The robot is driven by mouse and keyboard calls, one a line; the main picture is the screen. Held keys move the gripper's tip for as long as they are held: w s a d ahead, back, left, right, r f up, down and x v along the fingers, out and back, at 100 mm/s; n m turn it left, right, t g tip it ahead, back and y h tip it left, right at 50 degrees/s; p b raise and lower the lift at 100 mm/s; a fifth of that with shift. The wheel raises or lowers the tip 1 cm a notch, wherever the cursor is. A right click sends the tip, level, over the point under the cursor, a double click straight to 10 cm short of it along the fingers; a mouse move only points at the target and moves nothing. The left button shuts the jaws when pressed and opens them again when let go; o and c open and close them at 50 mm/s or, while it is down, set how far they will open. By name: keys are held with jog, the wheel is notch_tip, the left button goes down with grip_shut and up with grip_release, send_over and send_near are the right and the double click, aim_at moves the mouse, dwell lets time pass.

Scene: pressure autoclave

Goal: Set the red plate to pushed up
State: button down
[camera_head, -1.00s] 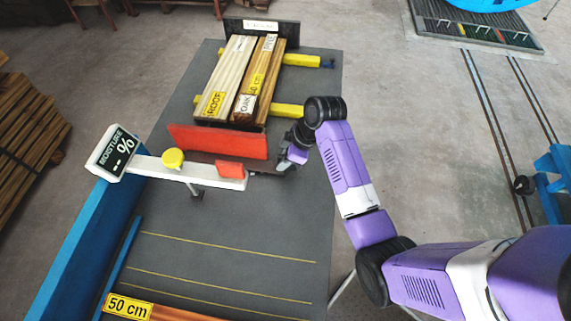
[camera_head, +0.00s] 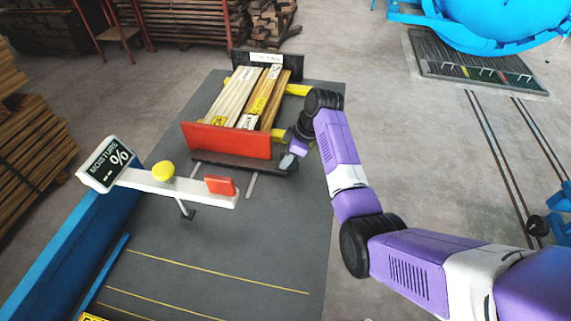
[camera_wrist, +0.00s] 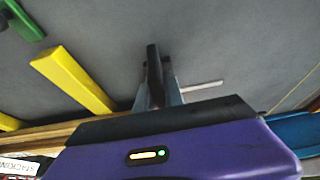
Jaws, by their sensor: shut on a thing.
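The red plate (camera_head: 225,140) stands upright on its dark base bar (camera_head: 240,164), just in front of the near ends of the planks (camera_head: 247,95). The plate hides those ends, so I cannot tell whether they touch. My gripper (camera_head: 288,160) is at the right end of the base bar. In the wrist view my gripper (camera_wrist: 157,82) is shut on a dark upright piece (camera_wrist: 153,62), which looks like part of the plate's base. The red face is out of sight there.
The planks lie on yellow supports (camera_head: 297,90), with a black stop (camera_head: 290,64) behind them. A white moisture meter arm (camera_head: 150,181) with a yellow knob (camera_head: 163,171) and a red block (camera_head: 220,185) stands nearer, at left. The grey table (camera_head: 230,255) is clear in front.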

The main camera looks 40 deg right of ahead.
jog(key=c, duration=1.4)
grip_release()
jog(key=shift+c, duration=0.2)
jog(key=shift+b+v, duration=0.3)
jog(key=shift+v, duration=3.65)
